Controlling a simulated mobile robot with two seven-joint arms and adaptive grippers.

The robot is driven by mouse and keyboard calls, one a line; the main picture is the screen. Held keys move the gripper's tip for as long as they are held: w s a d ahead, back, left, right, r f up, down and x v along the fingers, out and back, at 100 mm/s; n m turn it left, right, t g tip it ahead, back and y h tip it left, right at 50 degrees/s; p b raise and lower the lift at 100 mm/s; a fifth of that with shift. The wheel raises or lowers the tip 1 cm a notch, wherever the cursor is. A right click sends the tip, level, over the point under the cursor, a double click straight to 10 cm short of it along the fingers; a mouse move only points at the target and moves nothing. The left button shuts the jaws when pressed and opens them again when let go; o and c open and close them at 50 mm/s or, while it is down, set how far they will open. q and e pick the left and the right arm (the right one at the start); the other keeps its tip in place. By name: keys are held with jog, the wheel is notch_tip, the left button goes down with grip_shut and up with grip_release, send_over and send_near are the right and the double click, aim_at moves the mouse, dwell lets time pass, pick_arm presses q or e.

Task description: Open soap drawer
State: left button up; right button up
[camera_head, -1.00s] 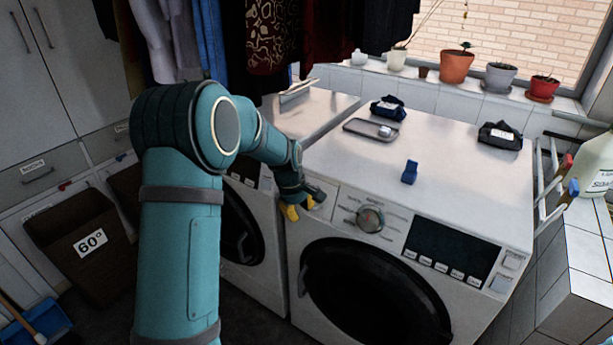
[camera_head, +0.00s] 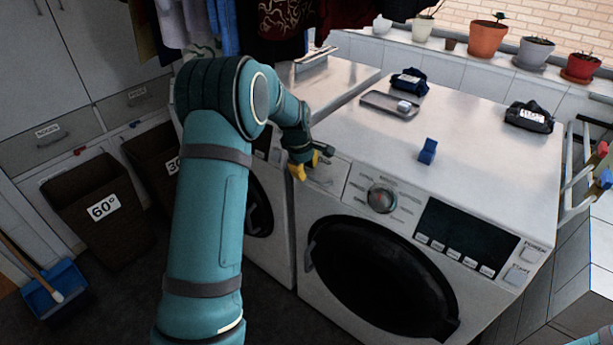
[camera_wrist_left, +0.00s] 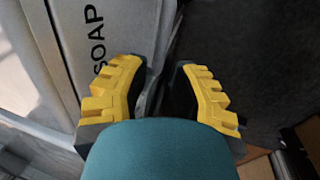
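The soap drawer (camera_head: 327,179) is the pale panel at the upper left of the near washing machine's front (camera_head: 286,235), left of the round dial. It looks shut, flush with the front. Its panel with the printed word SOAP (camera_wrist_left: 112,45) is at the left in the left wrist view. My left gripper (camera_head: 306,166) is at the drawer's left end, near the machine's top edge. In the wrist view its yellow fingers (camera_wrist_left: 168,88) are apart, with a thin grey edge between them. Whether they touch the drawer is unclear. My right gripper is out of view.
The dial (camera_head: 382,199) and dark round door (camera_head: 380,275) are right of and below the drawer. A tray (camera_head: 378,103) and a blue peg (camera_head: 428,151) are on top. A second machine stands close on the left, and baskets (camera_head: 80,190) stand further left.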

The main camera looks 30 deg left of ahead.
pick_arm(q)
jog(key=shift+x, duration=1.35)
jog(key=shift+o, duration=0.3)
jog(key=c, duration=0.5)
